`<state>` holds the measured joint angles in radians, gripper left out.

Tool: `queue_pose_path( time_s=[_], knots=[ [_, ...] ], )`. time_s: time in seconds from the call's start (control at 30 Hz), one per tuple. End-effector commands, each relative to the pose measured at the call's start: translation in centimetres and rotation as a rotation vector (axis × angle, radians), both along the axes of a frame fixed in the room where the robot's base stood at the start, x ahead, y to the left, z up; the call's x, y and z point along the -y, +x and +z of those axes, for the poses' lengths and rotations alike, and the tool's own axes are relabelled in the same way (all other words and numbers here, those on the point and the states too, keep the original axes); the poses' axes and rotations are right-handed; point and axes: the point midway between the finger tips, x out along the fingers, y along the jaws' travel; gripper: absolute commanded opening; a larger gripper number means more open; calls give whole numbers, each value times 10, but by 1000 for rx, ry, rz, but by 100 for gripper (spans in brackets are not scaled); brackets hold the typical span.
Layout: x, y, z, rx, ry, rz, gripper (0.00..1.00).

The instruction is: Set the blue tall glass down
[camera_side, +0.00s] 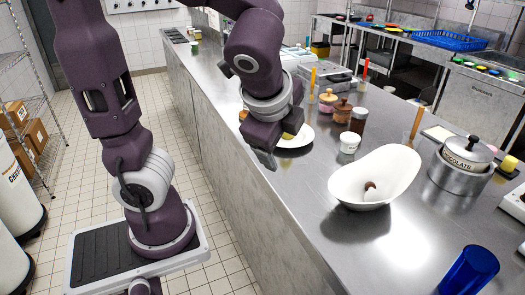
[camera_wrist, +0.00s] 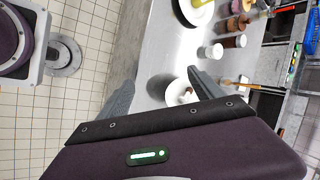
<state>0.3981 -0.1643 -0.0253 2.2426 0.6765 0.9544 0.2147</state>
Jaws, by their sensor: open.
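The blue tall glass (camera_side: 470,271) stands on the steel counter at the lower right of the side view, partly cut off by the frame's bottom edge. It looks tilted there, but I cannot tell whether that is only the camera's angle. It does not show in the wrist view. My gripper (camera_side: 270,160) is over the counter's near edge, well to the left of the glass and apart from it. In the wrist view my gripper (camera_wrist: 161,90) has its two fingers spread, with nothing held between them.
A white flared bowl (camera_side: 400,168) holding a small brown piece stands between my gripper and the glass. A white plate (camera_side: 297,141), a small white cup (camera_side: 349,142), jars (camera_side: 342,110) and a lidded chocolate pot (camera_side: 461,178) stand farther back. The counter's front strip is clear.

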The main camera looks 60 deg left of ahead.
Motion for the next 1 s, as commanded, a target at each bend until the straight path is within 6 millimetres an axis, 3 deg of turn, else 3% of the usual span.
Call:
queue_pose_path(
  time_s=[0.03,0.1,0.23,0.4,1.0],
  knots=[
    [-7,-30,6,57,-165,193,76],
    [-1,-63,10,127,-395,438,76],
    [19,-91,17,231,-691,717,76],
    [29,-98,20,270,-811,818,76],
    [29,-98,20,268,-808,812,76]
  ],
)
